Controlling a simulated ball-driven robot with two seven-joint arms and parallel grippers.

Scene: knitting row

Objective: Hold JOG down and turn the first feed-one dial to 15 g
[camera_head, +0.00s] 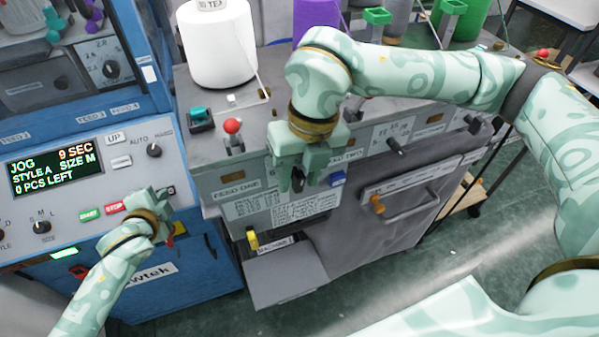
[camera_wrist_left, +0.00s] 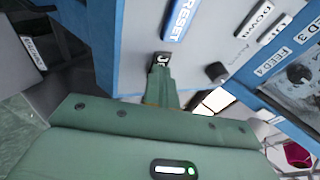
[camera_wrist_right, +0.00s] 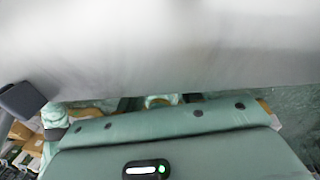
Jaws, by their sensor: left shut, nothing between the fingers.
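My left gripper (camera_head: 166,196) is shut and empty, its tips at the right edge of the blue machine's control panel. In the left wrist view its fingertips (camera_wrist_left: 162,72) meet a small black button (camera_wrist_left: 162,57), its label partly covered. The display (camera_head: 55,166) reads JOG, 9 SEC, STYLE A, SIZE M, 0 PCS LEFT. My right gripper (camera_head: 299,172) points down at the grey feed unit, with a finger on each side of a black dial (camera_head: 298,181) beside the FEED ONE label (camera_head: 236,190). Whether the fingers grip the dial, and its setting, I cannot tell.
A red-knobbed lever (camera_head: 232,127) and a teal switch (camera_head: 200,118) stand left of my right gripper. A blue block (camera_head: 337,179) lies just right of it. Another dark dial (camera_head: 396,147) is further right. A white yarn cone (camera_head: 216,45) stands behind.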

